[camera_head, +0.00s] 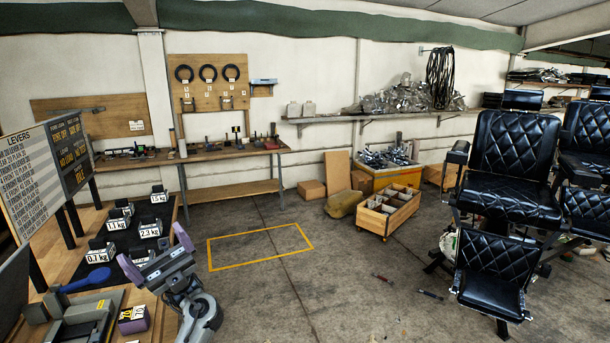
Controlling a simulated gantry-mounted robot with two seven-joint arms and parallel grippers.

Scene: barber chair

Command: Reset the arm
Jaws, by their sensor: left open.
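My left gripper (156,254) is at the lower left, its two fingers spread wide with nothing seen between them. It is in front of the dark mat (104,262) on the left bench, near the weight marked 2.3 kg (150,229); I cannot tell the exact gap. Its grey and purple wrist rises from the bottom edge. My right gripper is not in view. A black quilted barber chair (513,150) stands at the right, with its padded armrest (457,153) on the left side. No separate arm part stands out as the task's object.
A wooden wheeled crate (390,212) stands mid-floor. The yellow floor rectangle (262,229) is empty. Small tools lie on the floor near the chair.

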